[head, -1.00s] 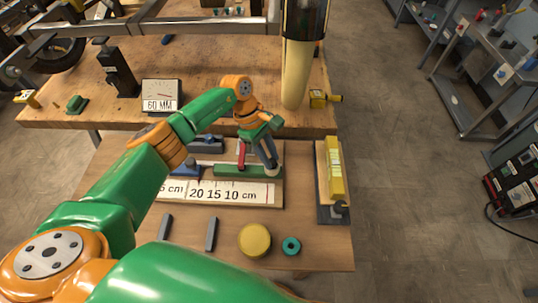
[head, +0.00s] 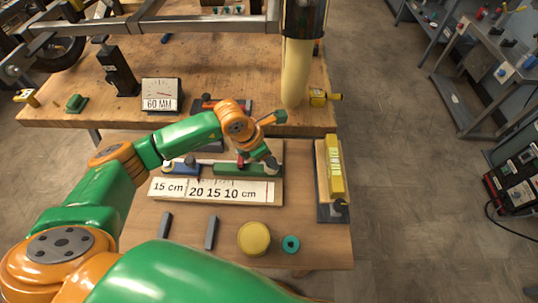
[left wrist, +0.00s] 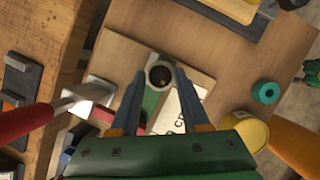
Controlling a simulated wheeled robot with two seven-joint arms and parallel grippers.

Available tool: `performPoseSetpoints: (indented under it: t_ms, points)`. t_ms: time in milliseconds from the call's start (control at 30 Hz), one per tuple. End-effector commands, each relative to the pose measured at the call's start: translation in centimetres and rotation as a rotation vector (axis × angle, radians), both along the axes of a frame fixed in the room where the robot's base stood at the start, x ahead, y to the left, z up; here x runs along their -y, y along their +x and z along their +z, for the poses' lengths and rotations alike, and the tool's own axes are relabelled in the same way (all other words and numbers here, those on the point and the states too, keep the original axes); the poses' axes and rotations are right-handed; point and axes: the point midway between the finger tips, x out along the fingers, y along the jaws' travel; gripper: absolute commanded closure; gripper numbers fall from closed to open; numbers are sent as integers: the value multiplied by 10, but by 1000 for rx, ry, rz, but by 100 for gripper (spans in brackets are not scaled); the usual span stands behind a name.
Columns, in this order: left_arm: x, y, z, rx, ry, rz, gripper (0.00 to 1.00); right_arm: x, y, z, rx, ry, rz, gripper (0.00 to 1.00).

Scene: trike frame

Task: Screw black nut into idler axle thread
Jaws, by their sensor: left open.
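My left gripper (head: 268,163) reaches down over the right end of a green fixture (head: 228,170) on the near table. In the left wrist view my left gripper (left wrist: 161,80) is open, with its two fingers on either side of a pale round collar (left wrist: 148,82) at the end of the green fixture (left wrist: 151,102). A dark round piece (left wrist: 161,76) with a small brownish centre sits inside the collar. It may be the black nut, but I cannot tell. I cannot tell whether the fingers touch the collar. I cannot make out the idler axle thread. My right gripper is not in view.
A scale board (head: 165,187) lies under the fixture. A yellow disc (head: 254,238), a teal ring (head: 290,244) and two grey bars (head: 211,232) lie in front. A yellow tool (head: 335,168) lies at the right. The workbench (head: 220,95) with a gauge (head: 161,95) stands behind.

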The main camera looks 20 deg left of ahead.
Motion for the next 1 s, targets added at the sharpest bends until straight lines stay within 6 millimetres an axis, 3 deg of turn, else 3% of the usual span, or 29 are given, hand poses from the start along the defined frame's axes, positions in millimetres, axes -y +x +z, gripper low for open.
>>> performPoseSetpoints:
  t_ms: [167, 333, 467, 900, 1000]
  points:
    - [0, 0, 0, -1, 0, 6, 54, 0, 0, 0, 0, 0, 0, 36]
    - [0, 0, 0, -2, 0, 6, 100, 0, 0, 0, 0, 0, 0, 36]
    - [-1, 1, 0, -3, 2, -20, 100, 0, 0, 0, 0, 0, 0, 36]
    - [-1, 7, 0, -4, -1, -902, 100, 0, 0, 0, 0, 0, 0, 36]
    - [-1, 7, 0, -4, -1, -1015, 100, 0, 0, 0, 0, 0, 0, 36]
